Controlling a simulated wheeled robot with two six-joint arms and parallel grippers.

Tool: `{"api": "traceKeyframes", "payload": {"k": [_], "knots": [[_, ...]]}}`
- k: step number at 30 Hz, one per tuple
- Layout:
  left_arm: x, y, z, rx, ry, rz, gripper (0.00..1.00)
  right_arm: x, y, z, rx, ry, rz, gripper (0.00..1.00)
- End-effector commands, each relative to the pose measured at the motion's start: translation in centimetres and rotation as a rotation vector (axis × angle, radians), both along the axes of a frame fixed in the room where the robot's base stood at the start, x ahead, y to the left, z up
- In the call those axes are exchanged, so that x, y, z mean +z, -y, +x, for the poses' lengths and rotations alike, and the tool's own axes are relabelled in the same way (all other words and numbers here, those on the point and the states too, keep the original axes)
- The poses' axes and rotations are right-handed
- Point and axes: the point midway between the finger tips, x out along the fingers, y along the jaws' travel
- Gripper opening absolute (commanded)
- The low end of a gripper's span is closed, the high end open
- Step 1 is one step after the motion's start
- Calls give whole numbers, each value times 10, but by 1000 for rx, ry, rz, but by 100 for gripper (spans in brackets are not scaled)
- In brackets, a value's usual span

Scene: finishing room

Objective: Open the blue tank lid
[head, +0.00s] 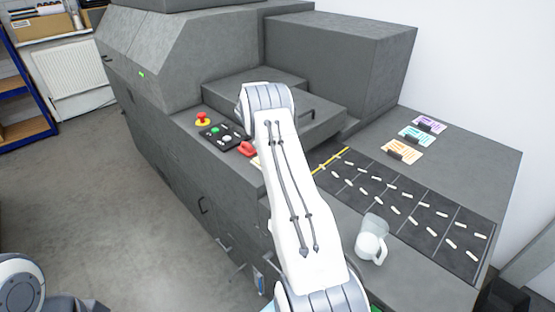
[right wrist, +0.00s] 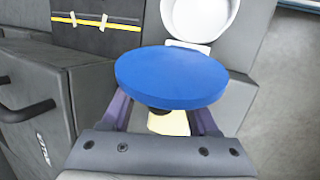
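The blue lid (right wrist: 172,76) is a round disc close to the camera in the right wrist view. A white round rim with a pale inside (right wrist: 200,14) lies beyond it, partly cut off by the frame's top edge. A small white piece (right wrist: 186,45) shows between the two. My right gripper (right wrist: 160,110) has its purple fingers apart, one on each side below the lid; the lid hides their tips. I cannot tell whether they hold anything. In the head view an arm of mine hides the right gripper and the lid. My left gripper is out of view.
A grey machine (head: 190,60) has a red button (head: 203,119) and a control panel (head: 221,134). A dark mat (head: 400,200) with small white pieces and a white mug (head: 371,238) occupy the counter at right. Coloured cards (head: 402,151) lie behind. Floor at left is clear.

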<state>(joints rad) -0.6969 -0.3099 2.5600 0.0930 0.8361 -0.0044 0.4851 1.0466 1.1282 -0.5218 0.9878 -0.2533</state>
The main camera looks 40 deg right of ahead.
Motion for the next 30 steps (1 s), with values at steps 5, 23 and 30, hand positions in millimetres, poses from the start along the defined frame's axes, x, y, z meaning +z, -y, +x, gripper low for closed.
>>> {"api": "traceKeyframes", "payload": {"k": [5, 23, 30], "knots": [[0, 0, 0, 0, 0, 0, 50, 0, 0, 0, 0, 0, 0, 59], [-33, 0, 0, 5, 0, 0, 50, 69, -31, 14, 2, 4, -2, 59], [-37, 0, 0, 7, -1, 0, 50, 93, -40, 17, 1, 2, 0, 59]]}}
